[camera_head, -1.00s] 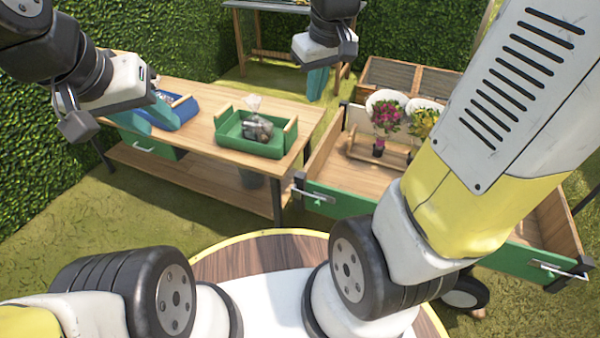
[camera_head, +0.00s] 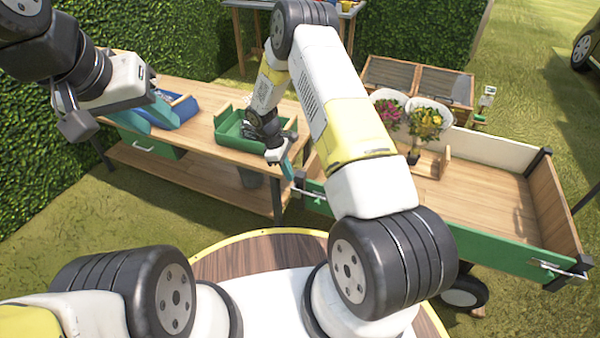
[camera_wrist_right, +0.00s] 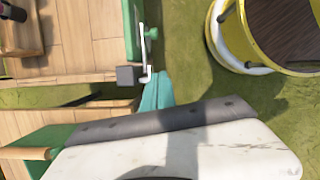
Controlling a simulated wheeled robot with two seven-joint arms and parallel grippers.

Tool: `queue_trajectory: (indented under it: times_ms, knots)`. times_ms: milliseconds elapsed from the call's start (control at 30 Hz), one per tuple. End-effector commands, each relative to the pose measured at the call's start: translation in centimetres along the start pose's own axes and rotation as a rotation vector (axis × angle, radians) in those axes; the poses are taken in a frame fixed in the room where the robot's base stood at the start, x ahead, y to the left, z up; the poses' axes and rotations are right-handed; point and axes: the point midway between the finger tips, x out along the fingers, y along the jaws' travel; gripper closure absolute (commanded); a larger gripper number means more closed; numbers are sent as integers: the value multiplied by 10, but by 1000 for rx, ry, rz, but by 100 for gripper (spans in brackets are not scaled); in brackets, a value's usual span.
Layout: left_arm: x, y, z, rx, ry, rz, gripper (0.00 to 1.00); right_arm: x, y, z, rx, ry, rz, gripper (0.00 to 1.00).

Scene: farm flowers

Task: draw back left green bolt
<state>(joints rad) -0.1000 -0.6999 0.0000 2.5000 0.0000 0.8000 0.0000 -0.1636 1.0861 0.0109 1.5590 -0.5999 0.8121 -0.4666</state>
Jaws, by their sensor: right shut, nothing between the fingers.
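The left green bolt is a metal rod with a handle (camera_head: 308,192) at the left end of the cart's green front board (camera_head: 400,222). In the right wrist view the bolt (camera_wrist_right: 146,74) shows beside a dark corner block. My right gripper (camera_head: 286,168) is shut and empty, its teal fingers pointing down just left of and above the bolt. In the wrist view its fingertips (camera_wrist_right: 158,90) are right by the bolt's end; I cannot tell whether they touch. My left gripper (camera_head: 138,119) hangs over the left of the workbench; its jaws are unclear.
A second bolt (camera_head: 558,268) sits at the board's right end. Potted flowers (camera_head: 424,126) stand in the cart. The wooden workbench (camera_head: 195,134), left of the cart, bears a green tray (camera_head: 228,124) and a blue container (camera_head: 183,113). Grass lies in front of the cart.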

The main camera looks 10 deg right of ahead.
Motion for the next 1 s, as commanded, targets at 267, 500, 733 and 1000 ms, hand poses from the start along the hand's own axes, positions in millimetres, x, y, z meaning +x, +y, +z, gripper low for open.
queue_trajectory:
  times_ms: [267, 500, 733, 1000]
  knots:
    - [0, 0, 0, 0, 0, 0, 64, 2, 0, -1, -4, -2, -1, 100]
    - [0, 0, 0, 0, 0, 0, 64, 15, -1, 0, -3, -4, -3, 100]
    - [0, 0, 0, 0, 0, 0, 64, 59, -2, 0, -4, -4, -4, 100]
    - [0, 0, 0, 0, 0, 0, 64, 107, 0, 9, -1, -3, -2, 100]
